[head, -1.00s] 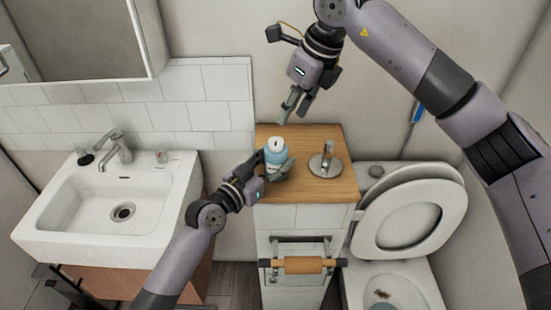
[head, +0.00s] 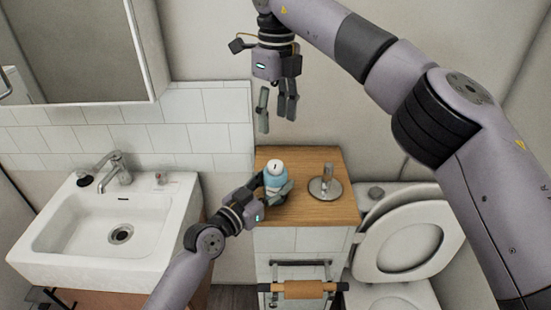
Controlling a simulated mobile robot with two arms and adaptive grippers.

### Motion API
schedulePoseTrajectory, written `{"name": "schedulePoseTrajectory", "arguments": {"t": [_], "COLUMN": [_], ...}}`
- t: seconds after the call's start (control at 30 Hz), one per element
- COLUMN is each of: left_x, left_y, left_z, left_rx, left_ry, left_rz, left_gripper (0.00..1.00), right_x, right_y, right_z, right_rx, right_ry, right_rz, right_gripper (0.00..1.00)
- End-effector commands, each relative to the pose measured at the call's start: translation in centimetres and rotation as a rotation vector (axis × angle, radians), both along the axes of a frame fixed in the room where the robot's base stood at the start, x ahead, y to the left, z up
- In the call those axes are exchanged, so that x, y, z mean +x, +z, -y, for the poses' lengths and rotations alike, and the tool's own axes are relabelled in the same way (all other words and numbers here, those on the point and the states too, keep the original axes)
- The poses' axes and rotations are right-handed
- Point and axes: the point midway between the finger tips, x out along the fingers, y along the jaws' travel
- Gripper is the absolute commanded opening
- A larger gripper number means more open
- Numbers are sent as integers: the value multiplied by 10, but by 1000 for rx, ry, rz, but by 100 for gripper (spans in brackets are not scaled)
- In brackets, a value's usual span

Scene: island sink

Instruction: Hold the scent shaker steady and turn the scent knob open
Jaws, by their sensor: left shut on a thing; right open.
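The scent shaker (head: 274,181) is a small light-blue bottle standing upright on the wooden top of the cabinet. Its white scent knob (head: 275,166) is at the top, with a dark mark on it. My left gripper (head: 278,194) is shut around the shaker's body from the lower left, and its fingers hide part of the lower body. My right gripper (head: 276,112) is open and empty, pointing down above the knob and apart from it.
A metal holder on a round base (head: 325,187) stands right of the shaker on the wooden top (head: 310,209). A white sink (head: 110,235) is at left. An open toilet (head: 408,241) is at right. A towel bar (head: 304,289) is below.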

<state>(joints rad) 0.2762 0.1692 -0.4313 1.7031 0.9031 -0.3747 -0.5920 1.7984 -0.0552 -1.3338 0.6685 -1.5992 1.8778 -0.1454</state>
Motion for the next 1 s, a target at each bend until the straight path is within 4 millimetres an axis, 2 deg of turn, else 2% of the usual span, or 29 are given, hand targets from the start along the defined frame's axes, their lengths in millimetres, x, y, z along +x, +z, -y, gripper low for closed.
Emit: {"name": "schedulePoseTrajectory", "arguments": {"t": [0.13, 0.23, 0.7, 0.83, 1.0], "left_x": [0, 0, 0, 0, 0], "left_y": [0, 0, 0, 0, 0], "left_z": [0, 0, 0, 0, 0], "left_rx": [-1, -1, -1, -1, -1], "left_ry": [-1, -1, -1, -1, 0], "left_rz": [-1, -1, -1, -1, -1], "left_gripper": [13, 13, 13, 13, 13], "right_x": [0, 0, 0, 0, 0], "right_y": [-2, -13, -100, -112, -118], "right_z": [0, 0, 0, 0, 0], "right_rx": [-10, -11, -9, -9, -10], "right_ry": [-5, -4, -5, -5, -5], "right_rz": [-5, -7, -8, -6, -4], "right_gripper": [51, 51, 51, 51, 51]}}
